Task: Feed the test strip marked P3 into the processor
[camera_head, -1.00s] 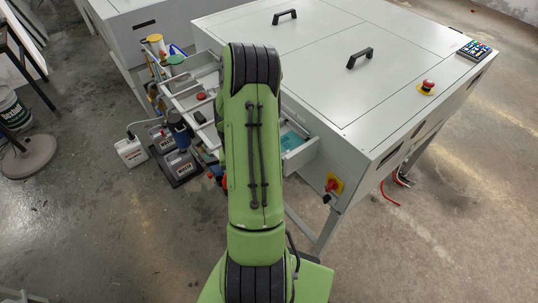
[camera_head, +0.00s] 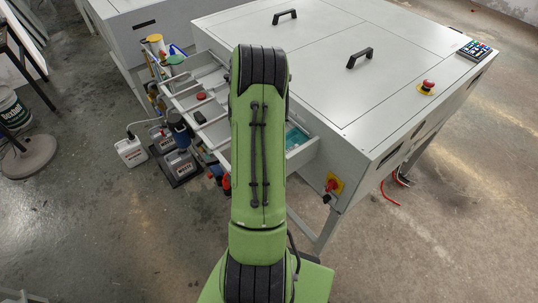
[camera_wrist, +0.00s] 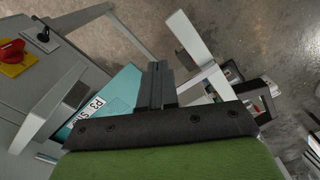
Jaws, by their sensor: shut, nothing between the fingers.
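The teal strip (camera_wrist: 112,92) marked P3 lies in a pale open tray at the processor's front, left of my gripper in the wrist view. A bit of teal also shows in the head view (camera_head: 296,138), right of my arm. My gripper (camera_wrist: 155,72) is shut and empty. Its dark fingers overlap the strip's right edge in the picture; I cannot tell whether they touch it. My arm hides the gripper in the head view. The processor (camera_head: 345,85) is a large grey cabinet with black lid handles.
A red knob on a yellow plate (camera_head: 333,184) sits on the processor's front right. A pale open tray (camera_head: 214,104) with several parts sticks out to the left. The floor is clear at the lower left.

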